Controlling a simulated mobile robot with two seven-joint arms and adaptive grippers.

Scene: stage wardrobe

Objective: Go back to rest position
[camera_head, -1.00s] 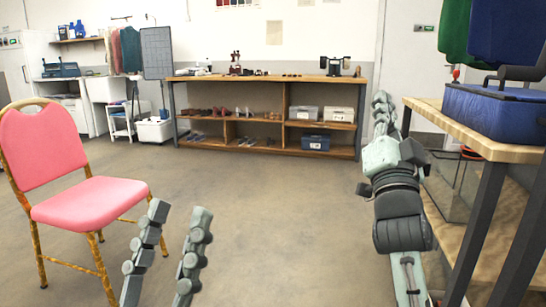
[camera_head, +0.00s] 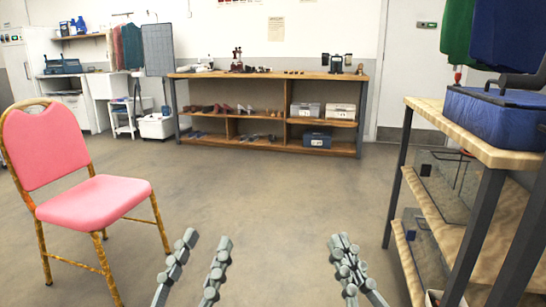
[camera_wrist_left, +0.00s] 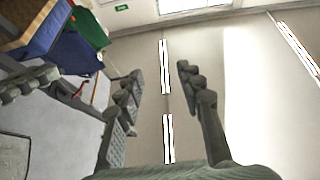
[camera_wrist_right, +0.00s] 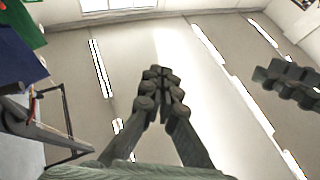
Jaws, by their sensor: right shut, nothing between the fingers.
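My left gripper (camera_head: 205,245) shows at the bottom of the head view, left of the middle, with its fingers apart and nothing between them. In the left wrist view its fingers (camera_wrist_left: 158,85) are also apart, against the ceiling. My right gripper (camera_head: 342,242) is at the bottom of the head view, right of the middle, with its fingers together and empty. In the right wrist view its fingertips (camera_wrist_right: 160,75) meet. Both grippers point up, clear of the furniture. The rest of both arms is mostly out of the head view.
A pink chair (camera_head: 95,205) stands at the left. A wooden table (camera_head: 475,128) with a blue case (camera_head: 495,118) on it stands close at the right, with glass boxes on its lower shelves. A long shelf unit (camera_head: 270,78) is along the back wall. The floor between is clear.

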